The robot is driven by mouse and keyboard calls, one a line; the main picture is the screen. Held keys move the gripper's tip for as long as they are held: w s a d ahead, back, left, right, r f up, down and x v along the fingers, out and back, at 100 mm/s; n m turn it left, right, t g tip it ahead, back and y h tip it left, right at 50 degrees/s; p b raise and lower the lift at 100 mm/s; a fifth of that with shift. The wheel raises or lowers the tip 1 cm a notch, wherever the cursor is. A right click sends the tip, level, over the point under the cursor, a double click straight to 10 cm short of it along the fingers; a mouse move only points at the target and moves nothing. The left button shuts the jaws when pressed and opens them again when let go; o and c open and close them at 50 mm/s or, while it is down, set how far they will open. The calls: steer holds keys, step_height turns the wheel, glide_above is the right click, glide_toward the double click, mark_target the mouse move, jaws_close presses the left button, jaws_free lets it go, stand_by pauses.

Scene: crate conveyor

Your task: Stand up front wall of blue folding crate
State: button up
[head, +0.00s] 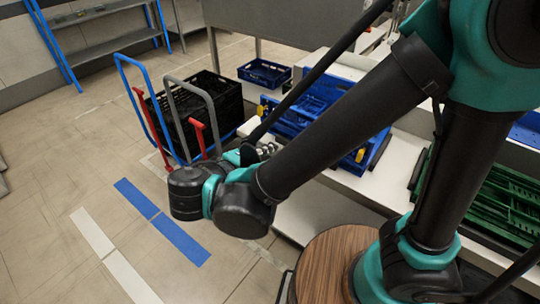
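The blue folding crate (312,104) sits on the white conveyor right of centre, with yellow latches at its sides. My arm crosses in front of it and hides much of its middle. I cannot make out clearly which of its walls stand and which lie flat. My gripper (268,150) shows only in part, as grey linkage behind my wrist, near the left end of the crate. Its fingertips are hidden, so I cannot tell whether it is open or shut, or whether it touches the crate.
Green crates (505,200) lie folded at the right. Another blue crate (264,72) stands farther back. Trolleys with blue (133,85) and grey handles stand at the left by black crates (215,95). The tiled floor at front left is clear, with blue and white stripes.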

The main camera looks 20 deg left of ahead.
steer(key=shift+r, duration=0.15)
step_height(320, 180, up, 10)
stand_by(0.6)
steer(key=shift+s, duration=0.1)
stand_by(0.5)
